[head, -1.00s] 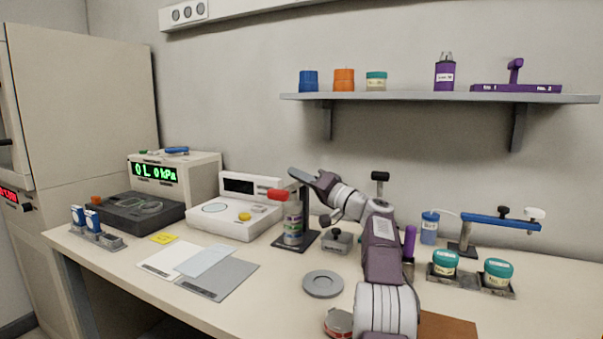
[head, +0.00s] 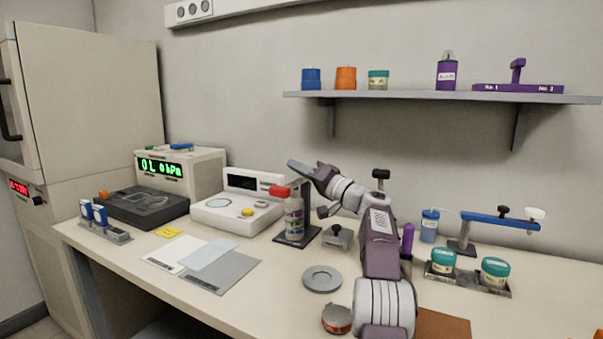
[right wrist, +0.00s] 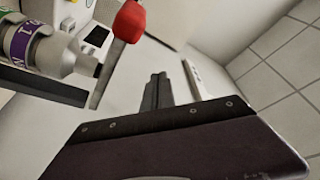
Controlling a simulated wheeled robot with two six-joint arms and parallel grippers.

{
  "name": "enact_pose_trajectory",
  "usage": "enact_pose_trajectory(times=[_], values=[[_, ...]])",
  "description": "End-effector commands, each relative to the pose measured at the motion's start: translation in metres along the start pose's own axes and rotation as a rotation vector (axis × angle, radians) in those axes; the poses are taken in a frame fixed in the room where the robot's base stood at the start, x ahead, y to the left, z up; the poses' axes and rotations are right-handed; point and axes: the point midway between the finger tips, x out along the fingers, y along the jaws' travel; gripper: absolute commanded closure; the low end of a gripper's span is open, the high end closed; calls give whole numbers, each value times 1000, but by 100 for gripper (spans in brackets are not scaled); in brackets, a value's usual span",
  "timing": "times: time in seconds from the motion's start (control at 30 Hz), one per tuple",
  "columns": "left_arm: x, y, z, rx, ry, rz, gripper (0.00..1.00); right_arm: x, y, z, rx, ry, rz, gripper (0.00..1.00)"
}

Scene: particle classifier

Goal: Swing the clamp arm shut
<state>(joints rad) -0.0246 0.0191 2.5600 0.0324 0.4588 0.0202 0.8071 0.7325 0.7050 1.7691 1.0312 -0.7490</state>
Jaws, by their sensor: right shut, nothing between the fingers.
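The clamp arm's red grip (head: 280,192) shows just above a bottle (head: 294,218) with a banded label, beside a dark upright post (head: 305,208) on a black base. In the right wrist view the red grip (right wrist: 130,20) sits on a grey bar, close to the bottle's cap (right wrist: 88,66). My right gripper (head: 296,166) is shut and empty, above and slightly right of the red grip in the head view. Its closed fingers also show in the right wrist view (right wrist: 156,90), apart from the grip there. Whether the clamp is latched cannot be told. My left gripper is out of view.
A white instrument (head: 235,213) stands left of the post, with a pressure unit (head: 195,172) behind it. A small metal block (head: 338,238) and a grey disc (head: 322,279) lie near my right arm. A wall shelf (head: 430,97) hangs above. Jars (head: 443,262) stand at right.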

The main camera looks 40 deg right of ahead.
Motion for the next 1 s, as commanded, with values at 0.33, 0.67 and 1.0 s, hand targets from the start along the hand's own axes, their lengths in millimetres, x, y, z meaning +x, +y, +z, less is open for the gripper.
enact_pose_trajectory(times=[0.33,0.67,1.0], values=[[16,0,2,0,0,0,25,-58,2,-9,1,1,4,100],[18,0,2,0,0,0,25,-88,8,-12,0,-2,0,100],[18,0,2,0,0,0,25,-88,8,-13,0,-2,0,100]])
